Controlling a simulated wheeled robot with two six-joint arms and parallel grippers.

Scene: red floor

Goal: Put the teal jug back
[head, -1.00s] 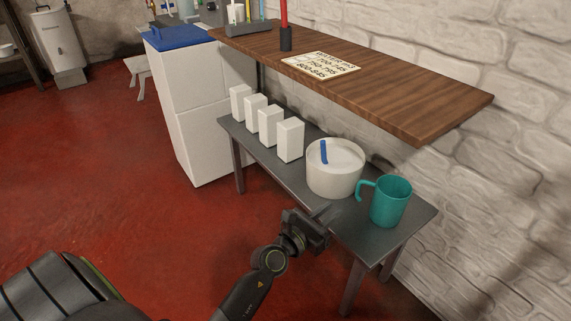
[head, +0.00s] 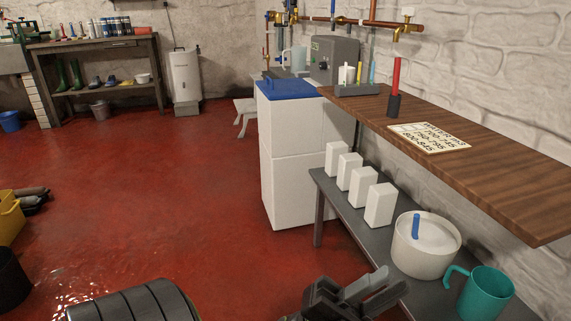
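The teal jug (head: 485,294) stands upright on the right end of the low grey table (head: 345,206), at the lower right of the head view. Its handle points left, and its base is cut off by the frame's lower edge.
Several white boxes (head: 380,205) line the table. A wooden shelf (head: 500,185) overhangs it with a sign (head: 430,138). A white cabinet (head: 290,150) stands behind. Red floor is open at left.

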